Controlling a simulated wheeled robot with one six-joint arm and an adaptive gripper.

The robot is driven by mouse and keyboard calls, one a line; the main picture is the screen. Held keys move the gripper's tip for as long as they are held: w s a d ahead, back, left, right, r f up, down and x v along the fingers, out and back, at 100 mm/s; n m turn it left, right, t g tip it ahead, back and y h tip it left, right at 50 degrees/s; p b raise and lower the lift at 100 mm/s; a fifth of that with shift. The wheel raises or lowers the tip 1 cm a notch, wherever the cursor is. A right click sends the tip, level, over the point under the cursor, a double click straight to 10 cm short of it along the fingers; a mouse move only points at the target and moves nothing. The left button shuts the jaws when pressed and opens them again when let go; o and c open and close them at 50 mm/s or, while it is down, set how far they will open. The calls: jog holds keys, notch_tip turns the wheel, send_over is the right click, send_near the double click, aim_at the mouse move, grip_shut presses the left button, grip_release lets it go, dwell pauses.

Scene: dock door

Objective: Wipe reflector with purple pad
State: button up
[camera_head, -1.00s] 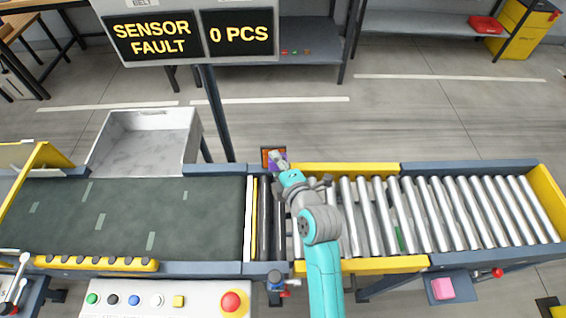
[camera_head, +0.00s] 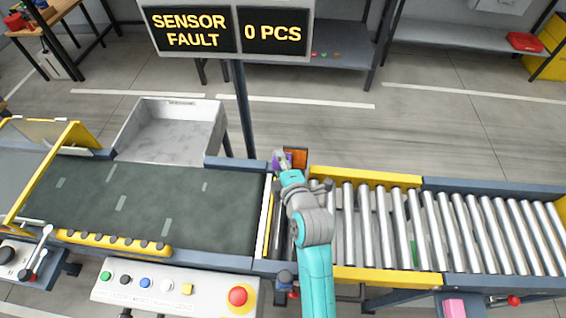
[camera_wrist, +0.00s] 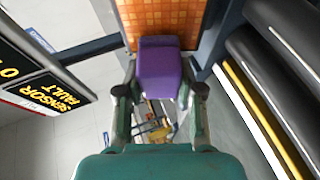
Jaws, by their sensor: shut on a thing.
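The reflector (camera_head: 296,158) is a small orange plate in a dark frame, standing at the far edge of the conveyor between belt and rollers. In the wrist view its orange gridded face (camera_wrist: 165,18) fills the top middle. My gripper (camera_wrist: 160,92) is shut on the purple pad (camera_wrist: 160,68). The pad overlaps the lower part of the orange face in the wrist view; I cannot tell whether it touches. In the head view the pad (camera_head: 276,163) shows at the reflector's left edge, partly hidden by my gripper (camera_head: 281,158).
A display (camera_head: 228,32) reading "SENSOR FAULT" and "0 PCS" stands on a post (camera_head: 243,110) left of the reflector. A grey bin (camera_head: 172,135) is behind the belt (camera_head: 150,205). Rollers (camera_head: 400,225) lie to the right. A control panel (camera_head: 170,285) is in front.

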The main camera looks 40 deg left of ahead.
jog(key=shift+s+d+r, duration=0.35)
jog(key=shift+s+d, duration=0.15)
jog(key=shift+s, duration=0.3)
jog(key=shift+s+d+r, duration=0.35)
jog(key=shift+s+d, duration=0.1)
jog(key=shift+s, duration=0.35)
jog(key=shift+s+d+r, duration=0.35)
jog(key=shift+s+d, duration=0.15)
jog(key=shift+s, duration=0.3)
jog(key=shift+s+d+r, duration=0.25)
jog(key=shift+s+d, duration=0.1)
jog(key=shift+s, duration=0.25)
jog(key=shift+s+d+r, duration=0.25)
jog(key=shift+s+d, duration=0.1)
jog(key=shift+s, duration=0.25)
